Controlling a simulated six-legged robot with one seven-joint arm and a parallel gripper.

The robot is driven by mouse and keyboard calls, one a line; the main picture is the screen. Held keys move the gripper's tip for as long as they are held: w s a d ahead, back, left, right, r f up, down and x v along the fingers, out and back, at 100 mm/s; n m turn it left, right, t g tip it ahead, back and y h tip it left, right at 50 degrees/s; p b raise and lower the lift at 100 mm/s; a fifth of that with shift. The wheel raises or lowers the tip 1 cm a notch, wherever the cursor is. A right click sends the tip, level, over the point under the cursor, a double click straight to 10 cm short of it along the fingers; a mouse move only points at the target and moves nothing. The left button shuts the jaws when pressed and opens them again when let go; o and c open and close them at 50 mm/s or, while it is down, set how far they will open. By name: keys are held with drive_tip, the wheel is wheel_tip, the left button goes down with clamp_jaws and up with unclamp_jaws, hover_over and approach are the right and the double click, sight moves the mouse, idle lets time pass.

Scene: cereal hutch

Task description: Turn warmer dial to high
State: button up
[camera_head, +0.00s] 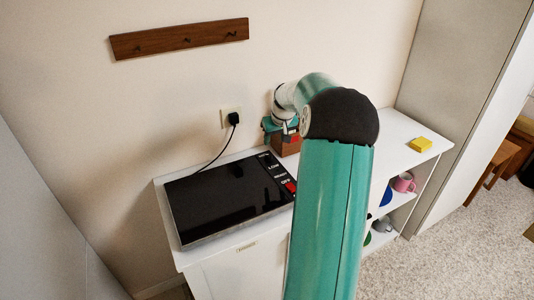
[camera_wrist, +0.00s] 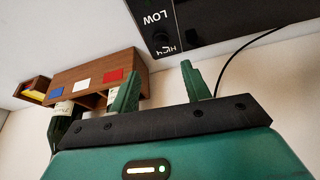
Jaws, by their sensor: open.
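The warmer (camera_head: 225,198) is a flat black plate with a metal edge on the white hutch top. A strip with white lettering runs along its right side, with a small red patch (camera_head: 291,187) on it. In the wrist view the warmer (camera_wrist: 230,15) is at the top, upside down, with LOW and HIGH lettering. A dark round dial (camera_wrist: 161,40) shows by the lettering; its pointing direction is unclear. My gripper (camera_wrist: 160,71) is open and empty, its fingers apart from the dial.
A wooden box (camera_wrist: 110,70) with blue, white and red labels stands at the wall; bottles show beside it. A black plug (camera_head: 234,118) and cord are behind the warmer. A yellow block (camera_head: 420,144) lies at right; a pink mug (camera_head: 404,182) is on a shelf below.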

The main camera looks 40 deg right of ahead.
sight(269, 155)
drive_tip(key=x, duration=1.1)
drive_tip(key=shift+a, duration=0.2)
drive_tip(key=c, duration=1)
